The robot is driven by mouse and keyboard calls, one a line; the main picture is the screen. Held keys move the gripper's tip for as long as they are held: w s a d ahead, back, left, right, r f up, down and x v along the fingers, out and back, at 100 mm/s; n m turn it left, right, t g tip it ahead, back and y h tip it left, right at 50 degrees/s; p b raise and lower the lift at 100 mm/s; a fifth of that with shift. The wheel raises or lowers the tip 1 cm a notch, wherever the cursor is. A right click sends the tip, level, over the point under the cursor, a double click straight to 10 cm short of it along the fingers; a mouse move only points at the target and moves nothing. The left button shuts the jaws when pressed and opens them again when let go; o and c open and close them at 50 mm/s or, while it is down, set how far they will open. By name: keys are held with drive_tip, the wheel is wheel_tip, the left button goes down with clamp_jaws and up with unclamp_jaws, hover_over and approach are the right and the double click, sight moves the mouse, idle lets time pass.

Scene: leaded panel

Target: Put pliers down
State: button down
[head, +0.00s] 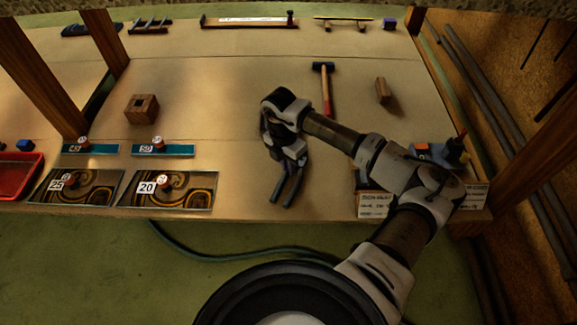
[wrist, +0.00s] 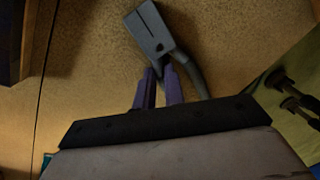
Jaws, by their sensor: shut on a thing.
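My gripper (wrist: 158,78) is shut on the pliers (wrist: 151,32). In the wrist view, the pliers' broad grey head points up the picture beyond the fingers, and a curved grey part shows beside them at right. In the head view, the two dark prongs of the pliers (head: 287,188) hang toward the near edge of the workbench (head: 235,195). The arm hides part of the grip. I cannot tell whether the pliers touch the bench.
A hammer (head: 325,88) and a small wooden block (head: 382,90) lie behind the arm. A drilled wooden cube (head: 142,108) stands at left. Patterned glass panels (head: 168,190) and a red tray (head: 20,175) are at front left. Bare bench lies between panels and arm.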

drive_tip(key=c, duration=1.5)
unclamp_jaws()
drive_tip(key=r+p, duration=0.1)
drive_tip(key=r, duration=0.3)
drive_tip(key=r+p, duration=0.2)
drive_tip(key=r, duration=0.2)
drive_tip(key=w+a+r+p, duration=0.1)
drive_tip(key=r, duration=0.3)
drive_tip(key=shift+a+p, duration=0.1)
drive_tip(key=shift+p, duration=0.25)
